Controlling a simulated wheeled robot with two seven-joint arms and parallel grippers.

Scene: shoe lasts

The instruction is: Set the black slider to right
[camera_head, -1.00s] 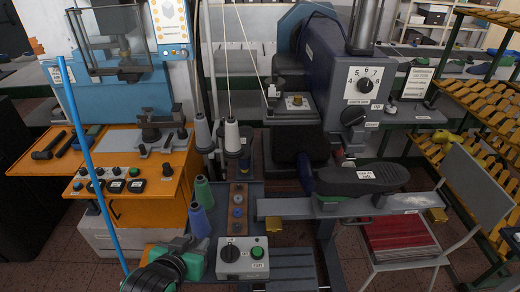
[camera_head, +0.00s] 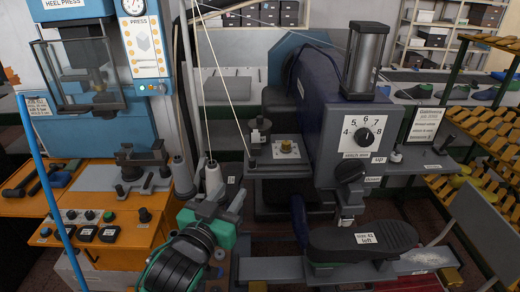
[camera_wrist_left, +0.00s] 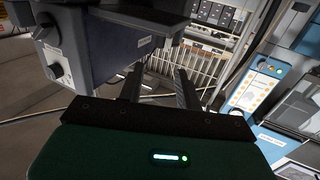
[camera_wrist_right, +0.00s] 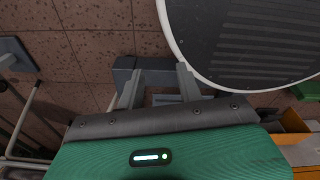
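In the head view a long black sole-shaped piece (camera_head: 362,239) sits above a grey rail (camera_head: 345,270) and has a white label ending in "left". I cannot tell for sure whether it is the black slider. My left gripper (camera_head: 222,197) is raised left of the dark blue machine (camera_head: 318,105), apart from the sole-shaped piece. In the left wrist view its two fingers (camera_wrist_left: 158,78) stand apart with nothing between them. My right gripper is outside the head view. In the right wrist view its fingers (camera_wrist_right: 158,80) are apart and empty above the tiled floor.
The machine carries a numbered dial (camera_head: 362,134) and a black knob (camera_head: 350,172). A blue heel press (camera_head: 80,125) and an orange bench (camera_head: 120,235) stand at left. A thin blue pole (camera_head: 48,185) crosses the left side.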

